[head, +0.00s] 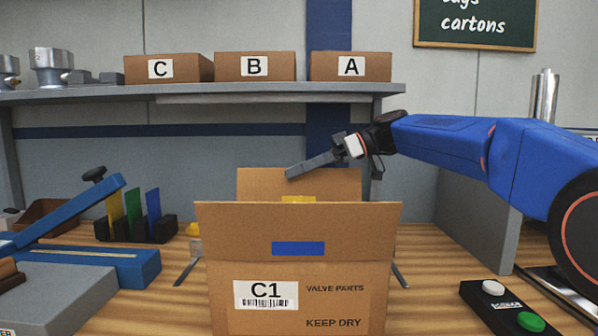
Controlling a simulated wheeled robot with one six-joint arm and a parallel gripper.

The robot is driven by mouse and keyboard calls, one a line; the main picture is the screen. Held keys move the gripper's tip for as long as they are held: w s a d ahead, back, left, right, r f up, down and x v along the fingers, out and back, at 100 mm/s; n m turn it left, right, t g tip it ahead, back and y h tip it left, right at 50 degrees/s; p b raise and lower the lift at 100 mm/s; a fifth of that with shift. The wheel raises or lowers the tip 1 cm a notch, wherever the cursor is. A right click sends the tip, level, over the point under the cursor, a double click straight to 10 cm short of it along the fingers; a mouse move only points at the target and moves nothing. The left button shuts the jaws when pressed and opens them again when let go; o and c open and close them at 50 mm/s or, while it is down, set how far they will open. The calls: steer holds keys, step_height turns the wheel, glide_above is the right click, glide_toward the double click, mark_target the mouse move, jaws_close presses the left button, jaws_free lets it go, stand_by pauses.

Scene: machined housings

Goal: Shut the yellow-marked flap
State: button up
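The cardboard carton marked C1 (325,293) stands on the wooden bench facing me. Its far flap (262,186) stands up and bears a yellow mark (299,199), partly hidden behind the near flap. The near flap (350,222) also stands up and bears a blue mark (298,248). The inside of the carton is hidden. My gripper (292,172) reaches in from the right, its fingertip end overlapping the top edge of the yellow-marked flap in the picture. I cannot tell whether they touch. The fingers show as one grey bar, with nothing seen held.
A grey shelf (200,92) with boxes C, B and A runs behind. A blue tool (110,262) and coloured plates in a dark holder (140,230) stand left. A button box (508,308) lies right. A grey panel (478,215) stands behind it.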

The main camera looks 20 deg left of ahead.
jaws_close()
stand_by(1.3)
